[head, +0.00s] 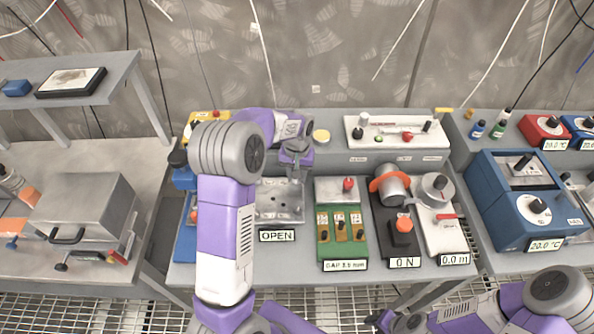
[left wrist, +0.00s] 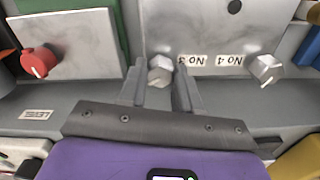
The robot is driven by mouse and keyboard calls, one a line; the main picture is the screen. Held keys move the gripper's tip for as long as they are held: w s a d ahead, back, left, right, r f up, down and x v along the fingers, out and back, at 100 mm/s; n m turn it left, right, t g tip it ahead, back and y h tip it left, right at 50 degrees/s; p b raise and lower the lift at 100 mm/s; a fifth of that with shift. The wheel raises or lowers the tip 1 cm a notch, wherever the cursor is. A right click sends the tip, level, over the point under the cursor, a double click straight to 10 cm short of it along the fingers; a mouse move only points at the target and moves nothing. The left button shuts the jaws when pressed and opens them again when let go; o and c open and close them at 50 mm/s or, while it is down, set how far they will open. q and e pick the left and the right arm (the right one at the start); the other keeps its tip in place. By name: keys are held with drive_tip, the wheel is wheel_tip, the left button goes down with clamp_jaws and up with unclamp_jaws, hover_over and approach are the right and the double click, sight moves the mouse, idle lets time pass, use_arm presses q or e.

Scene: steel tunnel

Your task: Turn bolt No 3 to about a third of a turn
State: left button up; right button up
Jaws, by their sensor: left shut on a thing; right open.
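In the left wrist view, bolt No 3 (left wrist: 160,70) is a silver hex head beside its upside-down label. My left gripper (left wrist: 160,88) is shut on it, one finger on each side. Bolt No 4 (left wrist: 265,68) stands free to the right, with a pale mark on its head. In the head view, my left gripper (head: 296,178) reaches down to the back edge of the steel plate (head: 278,210), behind the OPEN sign; bolt No 3 is hard to make out there. My right gripper (head: 394,322) is open and empty at the bottom, away from the bolts.
Right of the plate stand a green gauge block (head: 340,245) with a red knob (head: 348,184), a 0 N device (head: 403,232) and a 0.0 m device (head: 450,232). A white panel (head: 395,133) lies behind. My left arm hides part of the bench's left side.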

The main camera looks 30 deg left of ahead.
use_arm(q)
drive_tip(key=m+p, duration=0.2)
drive_tip(key=m, duration=0.4)
drive_tip(key=shift+r+m, duration=0.1)
drive_tip(key=shift+m, duration=0.2)
drive_tip(key=m+p, duration=0.2)
drive_tip(key=m, duration=0.4)
drive_tip(key=shift+m, duration=0.3)
drive_tip(key=o, duration=1.1)
drive_tip(key=shift+c, duration=0.2)
wheel_tip(320, 180, up, 8)
drive_tip(key=shift+f+p, duration=0.25)
drive_tip(key=shift+p, duration=0.25)
